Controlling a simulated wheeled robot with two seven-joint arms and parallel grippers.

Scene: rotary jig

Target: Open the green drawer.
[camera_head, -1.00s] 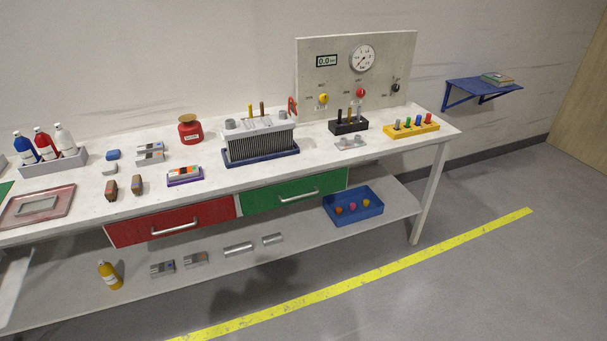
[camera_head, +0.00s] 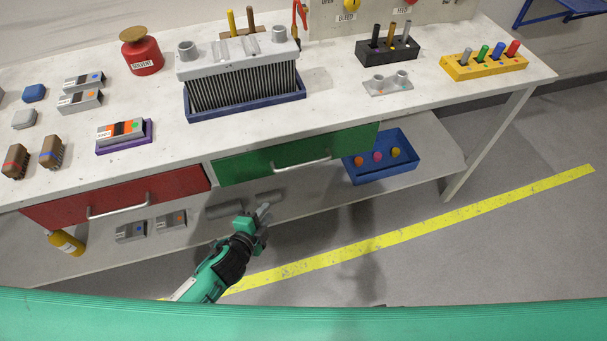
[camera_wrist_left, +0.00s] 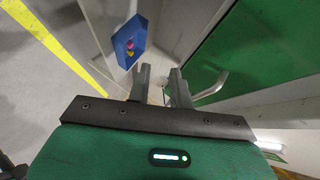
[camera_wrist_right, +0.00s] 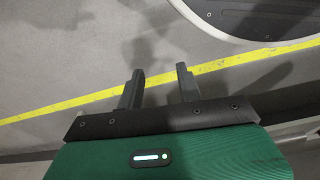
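The green drawer (camera_head: 245,164) is shut under the front of the white bench, right of the red drawer. Its silver bar handle (camera_head: 301,163) runs across its front. My left gripper (camera_head: 265,213) is below and in front of the drawer, apart from the handle. In the left wrist view its two fingers (camera_wrist_left: 160,82) are parted with nothing between them. The green drawer front (camera_wrist_left: 265,45) and its handle (camera_wrist_left: 211,84) are right of the fingers there. My right gripper (camera_wrist_right: 158,82) is open and empty over the floor, and it is not in the head view.
The red drawer (camera_head: 150,192) is shut at the left. A blue bin (camera_head: 414,168) with small coloured pieces stands on the lower shelf. The bench top (camera_head: 330,105) holds a radiator-like block (camera_head: 240,88) and other parts. Open floor lies in front.

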